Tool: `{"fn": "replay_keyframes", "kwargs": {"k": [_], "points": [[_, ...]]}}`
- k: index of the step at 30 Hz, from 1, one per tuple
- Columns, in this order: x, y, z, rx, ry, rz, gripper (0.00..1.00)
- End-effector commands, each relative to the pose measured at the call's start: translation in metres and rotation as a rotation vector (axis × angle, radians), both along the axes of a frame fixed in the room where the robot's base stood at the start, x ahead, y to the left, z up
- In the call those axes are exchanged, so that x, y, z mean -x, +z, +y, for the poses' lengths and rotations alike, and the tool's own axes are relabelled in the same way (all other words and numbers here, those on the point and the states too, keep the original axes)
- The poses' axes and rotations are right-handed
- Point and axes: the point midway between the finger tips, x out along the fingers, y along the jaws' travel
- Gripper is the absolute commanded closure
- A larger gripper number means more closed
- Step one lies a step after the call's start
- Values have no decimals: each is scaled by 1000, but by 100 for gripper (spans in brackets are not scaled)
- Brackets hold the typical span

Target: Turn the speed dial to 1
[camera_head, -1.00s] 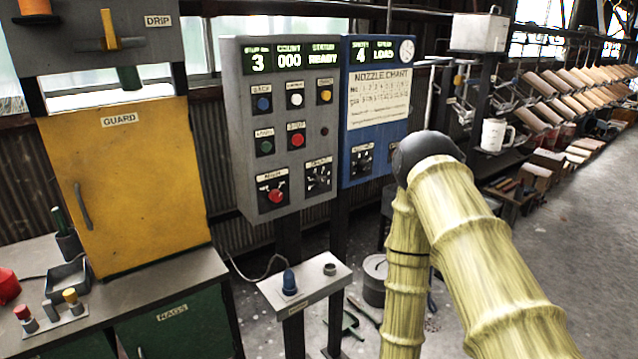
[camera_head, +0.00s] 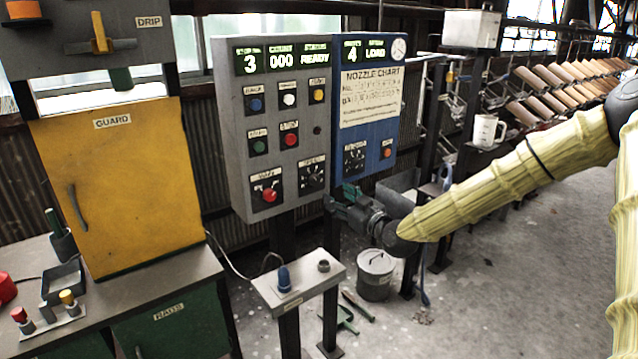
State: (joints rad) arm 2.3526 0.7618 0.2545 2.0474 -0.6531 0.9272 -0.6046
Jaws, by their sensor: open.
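The grey control panel (camera_head: 235,140) carries a black dial (camera_head: 311,174) with a pale pointer and scale marks at its lower right. A similar black dial (camera_head: 354,157) is on the blue panel (camera_head: 376,140). The small labels are too blurred to tell surely which is the speed dial, and the dial settings are unreadable. The grey panel's display shows 3, 000 and READY; the blue one shows 4 and LOAD. My gripper (camera_head: 337,200) is open, below and right of the grey panel's dial, appearing apart from it. Its fingers point left toward the panel.
A red knob (camera_head: 269,194) sits left of the grey panel's dial, with several buttons above. A small stand (camera_head: 300,285) with a blue knob is below. A lidded bucket (camera_head: 375,273) stands on the floor. The yellow guard cabinet (camera_head: 120,190) is at left.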

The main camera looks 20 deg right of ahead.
Motion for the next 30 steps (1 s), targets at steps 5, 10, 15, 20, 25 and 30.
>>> {"fn": "replay_keyframes", "kwargs": {"k": [5, 10, 15, 20, 25, 30], "points": [[-12, 3, 3, 2, 0, -5, 48], [-34, 3, 10, 1, 1, -3, 48], [-58, 3, 18, 1, 1, -3, 48], [-79, 2, 24, 1, 1, -2, 48], [-95, 2, 29, 1, 2, -3, 48], [-102, 1, 31, 0, 0, -2, 48]]}}
